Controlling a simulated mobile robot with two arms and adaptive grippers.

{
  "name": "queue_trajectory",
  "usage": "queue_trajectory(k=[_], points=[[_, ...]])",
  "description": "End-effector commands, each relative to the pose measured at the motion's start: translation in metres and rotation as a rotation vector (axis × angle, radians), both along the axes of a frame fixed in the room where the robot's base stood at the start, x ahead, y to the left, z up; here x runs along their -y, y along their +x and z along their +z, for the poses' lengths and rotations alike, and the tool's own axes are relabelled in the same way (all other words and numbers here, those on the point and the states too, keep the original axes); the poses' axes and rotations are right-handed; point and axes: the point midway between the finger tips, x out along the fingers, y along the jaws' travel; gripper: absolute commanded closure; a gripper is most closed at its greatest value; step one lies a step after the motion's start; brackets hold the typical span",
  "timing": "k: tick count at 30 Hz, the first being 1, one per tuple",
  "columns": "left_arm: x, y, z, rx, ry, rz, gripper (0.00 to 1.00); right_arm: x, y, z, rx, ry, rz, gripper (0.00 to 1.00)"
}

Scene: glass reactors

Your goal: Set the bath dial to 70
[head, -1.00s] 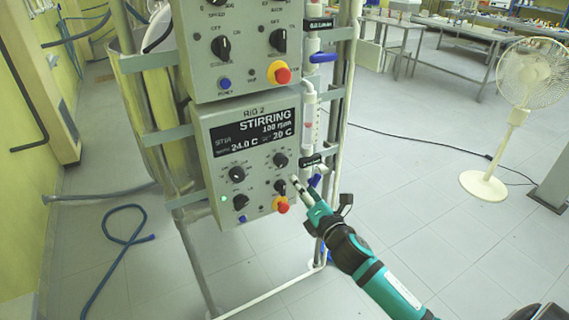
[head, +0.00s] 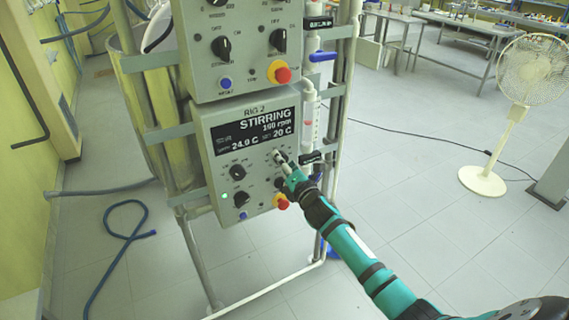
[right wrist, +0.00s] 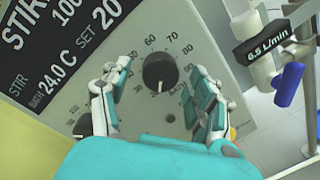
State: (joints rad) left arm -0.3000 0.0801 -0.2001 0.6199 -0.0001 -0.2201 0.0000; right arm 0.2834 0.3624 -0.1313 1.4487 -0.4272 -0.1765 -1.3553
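The bath dial is a black round knob (right wrist: 159,71) on the grey panel, with numbers around it including 60, 70 and 80. A pale mark shows at its lower edge, and the panel display (head: 255,130) reads SET 20 C and 24.0 C. My right gripper (right wrist: 159,80) is open, with one finger on each side of the knob; whether the fingers touch it cannot be told. In the head view my right gripper (head: 284,162) reaches the upper right knob of the RIG 2 panel and partly hides it. My left gripper is not in view.
Another knob (head: 237,172) sits left of the dial, with one more (head: 241,199) below it. A red emergency button (head: 281,201) is under my right gripper. A blue-handled valve (right wrist: 288,84) and pipes stand close on the right. A second control box (head: 245,50) is above.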

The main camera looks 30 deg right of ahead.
Motion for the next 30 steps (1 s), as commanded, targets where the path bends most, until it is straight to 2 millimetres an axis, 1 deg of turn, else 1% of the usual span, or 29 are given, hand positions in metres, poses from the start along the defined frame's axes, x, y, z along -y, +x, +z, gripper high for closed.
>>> queue_trajectory(k=[1, 2, 12, 22, 26, 30], points=[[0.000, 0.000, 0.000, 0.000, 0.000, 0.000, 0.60, 0.000, 0.000, 0.000, 0.000, 0.000, 0.000, 0.45], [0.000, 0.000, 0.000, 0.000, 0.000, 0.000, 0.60, 0.000, 0.000, 0.000, 0.000, 0.000, 0.000, 0.49], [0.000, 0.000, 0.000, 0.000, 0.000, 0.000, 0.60, 0.000, 0.000, 0.000, -0.001, 0.000, -0.001, 0.94], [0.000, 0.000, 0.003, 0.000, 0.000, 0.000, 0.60, 0.001, 0.000, 0.001, -0.003, 0.046, -0.001, 0.94], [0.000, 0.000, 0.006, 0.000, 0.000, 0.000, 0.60, 0.001, 0.000, 0.001, -0.004, 0.111, -0.002, 0.94], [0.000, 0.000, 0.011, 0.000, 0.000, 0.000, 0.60, 0.001, 0.000, 0.002, -0.008, 0.218, -0.002, 0.94]])
